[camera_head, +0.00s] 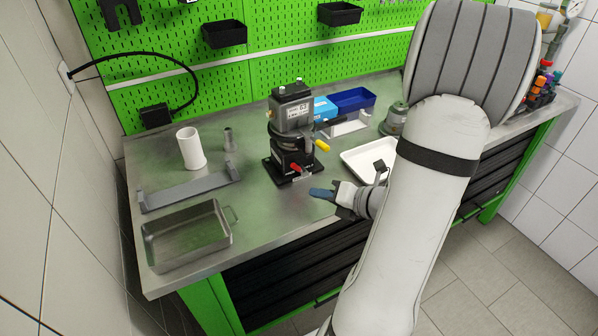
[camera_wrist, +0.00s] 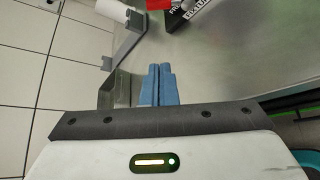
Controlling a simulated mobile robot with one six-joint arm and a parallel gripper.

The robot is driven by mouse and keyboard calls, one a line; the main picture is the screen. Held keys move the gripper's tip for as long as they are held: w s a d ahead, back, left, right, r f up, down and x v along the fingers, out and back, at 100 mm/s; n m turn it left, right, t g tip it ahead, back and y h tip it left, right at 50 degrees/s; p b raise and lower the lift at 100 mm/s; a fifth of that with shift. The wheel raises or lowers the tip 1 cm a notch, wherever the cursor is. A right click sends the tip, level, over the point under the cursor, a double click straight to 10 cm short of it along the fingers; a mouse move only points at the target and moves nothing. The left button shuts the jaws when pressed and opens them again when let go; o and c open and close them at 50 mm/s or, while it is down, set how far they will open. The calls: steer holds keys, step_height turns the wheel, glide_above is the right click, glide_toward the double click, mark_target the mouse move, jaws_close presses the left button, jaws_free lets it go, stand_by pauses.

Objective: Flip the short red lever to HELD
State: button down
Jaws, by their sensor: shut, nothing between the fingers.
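The short red lever (camera_head: 295,167) sits low on the front of the dark pump unit (camera_head: 291,125), near its black base plate, in the head view. In the wrist view a red part (camera_wrist: 158,4) shows at the top edge, cut off, beside a black and white label. The lettering by the lever is too small to read in the head view. My gripper (camera_head: 318,192) is in front of and to the right of the pump, apart from the lever. Its blue fingers (camera_wrist: 158,85) are closed together and empty.
A yellow-tipped lever (camera_head: 321,145) sticks out right of the pump. A white tray (camera_head: 352,160) lies behind my gripper. A metal tray (camera_head: 187,238), a grey rail (camera_head: 190,187) and a white cylinder (camera_head: 191,149) stand left. The bench (camera_head: 262,222) is clear in front of the pump.

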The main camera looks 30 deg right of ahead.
mark_target(290, 199)
steer(key=x, duration=0.9)
steer(key=shift+w+a+f, duration=0.1)
steer(key=shift+w+a, duration=0.2)
steer(key=shift+a, duration=0.05)
steer(key=shift+w+d+r+p, duration=0.3)
steer(key=shift+d+r+p, duration=0.05)
steer(key=shift+d+r, duration=0.25)
steer(key=shift+w+d+r+p, duration=0.35)
steer(key=shift+d+r, duration=0.15)
steer(key=shift+d, duration=0.1)
steer(key=shift+w+d+r, duration=0.1)
steer(key=shift+d+r, duration=0.05)
steer(key=shift+d, duration=0.1)
